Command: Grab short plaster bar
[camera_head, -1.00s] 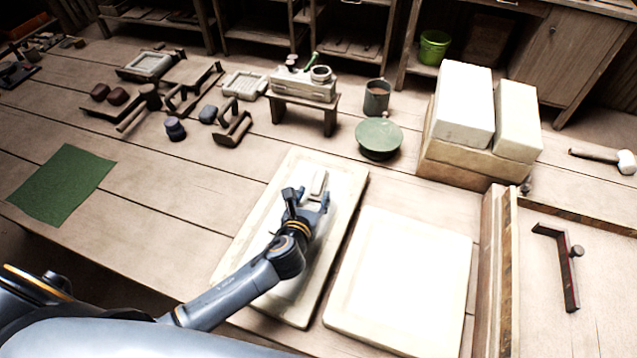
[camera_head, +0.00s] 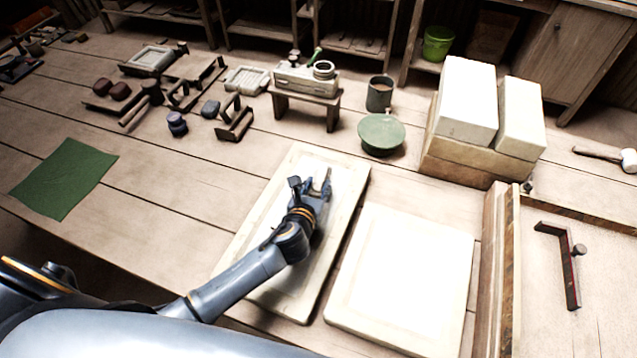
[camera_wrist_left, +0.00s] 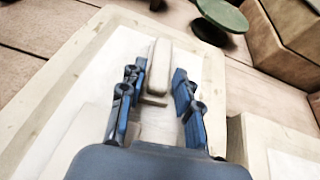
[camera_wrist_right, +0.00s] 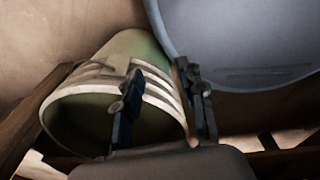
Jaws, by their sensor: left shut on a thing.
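The short plaster bar (camera_wrist_left: 158,68) is a pale, narrow, round-ended piece over a cream plaster slab (camera_head: 343,207). In the left wrist view it lies lengthwise between the two blue-black fingers of my left gripper (camera_wrist_left: 157,92). The left gripper is shut on the bar; in the head view the gripper (camera_head: 317,186) covers most of it. Whether the bar touches the slab is hard to tell.
A second slab (camera_head: 405,275) lies to the right. Stacked pale blocks (camera_head: 467,100), a green round stand (camera_head: 381,133) and a small bench (camera_head: 306,104) stand behind. A wooden-edged tray (camera_head: 508,255) is at right. A green-and-white bucket (camera_wrist_right: 135,75) is near my right gripper.

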